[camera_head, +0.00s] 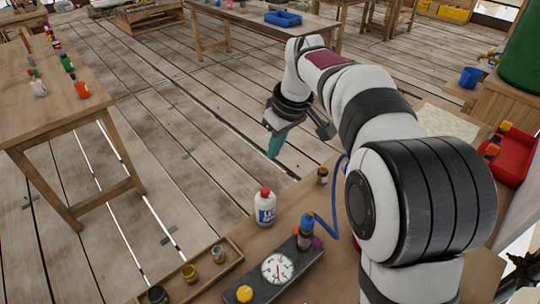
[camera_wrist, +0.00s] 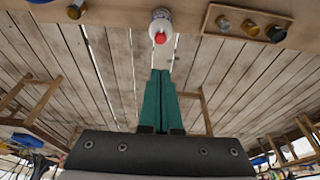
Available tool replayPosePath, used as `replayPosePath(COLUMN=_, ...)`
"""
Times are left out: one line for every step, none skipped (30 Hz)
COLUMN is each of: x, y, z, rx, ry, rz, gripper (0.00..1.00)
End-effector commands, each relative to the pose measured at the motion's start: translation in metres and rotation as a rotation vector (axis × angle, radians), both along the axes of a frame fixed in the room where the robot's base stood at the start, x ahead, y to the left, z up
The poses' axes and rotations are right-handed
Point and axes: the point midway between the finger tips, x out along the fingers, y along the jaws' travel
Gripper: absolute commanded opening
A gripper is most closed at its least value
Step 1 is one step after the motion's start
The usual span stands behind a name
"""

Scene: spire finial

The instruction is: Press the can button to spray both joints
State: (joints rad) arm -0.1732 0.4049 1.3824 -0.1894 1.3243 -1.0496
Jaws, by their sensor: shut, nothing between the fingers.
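A white bottle (camera_head: 265,208) with a red cap and a blue label stands upright on the wooden bench. It also shows in the wrist view (camera_wrist: 160,23), at the top centre. I cannot tell for sure that it is the can, and I can make out no joints. My gripper (camera_head: 274,156) has green fingers and is shut and empty. It hangs beyond the bench's far edge in the head view, up and right of the bottle and apart from it. In the wrist view the closed fingertips (camera_wrist: 161,71) point towards the bottle.
A dark panel (camera_head: 290,285) with a dial gauge (camera_head: 277,268) and a yellow knob (camera_head: 244,293) sits on the bench. A blue-topped fitting (camera_head: 307,223) with a blue hose stands there. A tray (camera_head: 232,247) holds small pots. A small brass pot (camera_head: 322,176) is near the arm.

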Motion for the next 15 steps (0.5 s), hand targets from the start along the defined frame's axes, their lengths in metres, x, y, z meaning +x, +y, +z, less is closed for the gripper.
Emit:
replayPosePath(x=0.000, y=0.000, z=0.000, rx=0.000, ry=0.000, rz=-0.001, gripper=0.00)
replayPosePath(x=0.000, y=0.000, z=0.000, rx=0.000, ry=0.000, rz=-0.002, gripper=0.00)
replayPosePath(x=0.000, y=0.000, z=0.000, rx=0.000, ry=0.000, rz=-0.002, gripper=0.00)
replayPosePath(x=0.000, y=0.000, z=0.000, rx=0.000, ry=0.000, rz=-0.002, gripper=0.00)
replayPosePath(x=0.000, y=0.000, z=0.000, rx=0.001, ry=0.001, rz=-0.003, gripper=0.00)
replayPosePath(x=0.000, y=0.000, z=-0.002, rx=0.001, ry=0.001, rz=-0.003, gripper=0.00)
replayPosePath(x=0.000, y=0.000, z=-0.004, rx=0.000, ry=0.001, rz=-0.003, gripper=0.00)
replayPosePath(x=0.001, y=0.001, z=-0.007, rx=0.000, ry=0.003, rz=-0.004, gripper=0.00)
replayPosePath(x=0.001, y=0.002, z=-0.012, rx=0.001, ry=0.004, rz=-0.004, gripper=0.00)
replayPosePath(x=0.002, y=0.003, z=-0.017, rx=0.001, ry=0.004, rz=-0.004, gripper=0.00)
replayPosePath(x=0.003, y=0.004, z=-0.022, rx=0.000, ry=0.004, rz=-0.004, gripper=0.00)
replayPosePath(x=0.005, y=0.006, z=-0.031, rx=0.000, ry=0.006, rz=-0.003, gripper=0.00)
replayPosePath(x=0.006, y=0.007, z=-0.037, rx=0.000, ry=0.006, rz=-0.004, gripper=0.00)
replayPosePath(x=0.008, y=0.008, z=-0.044, rx=0.000, ry=0.004, rz=-0.004, gripper=0.00)
replayPosePath(x=0.009, y=0.010, z=-0.052, rx=0.000, ry=0.005, rz=-0.004, gripper=0.00)
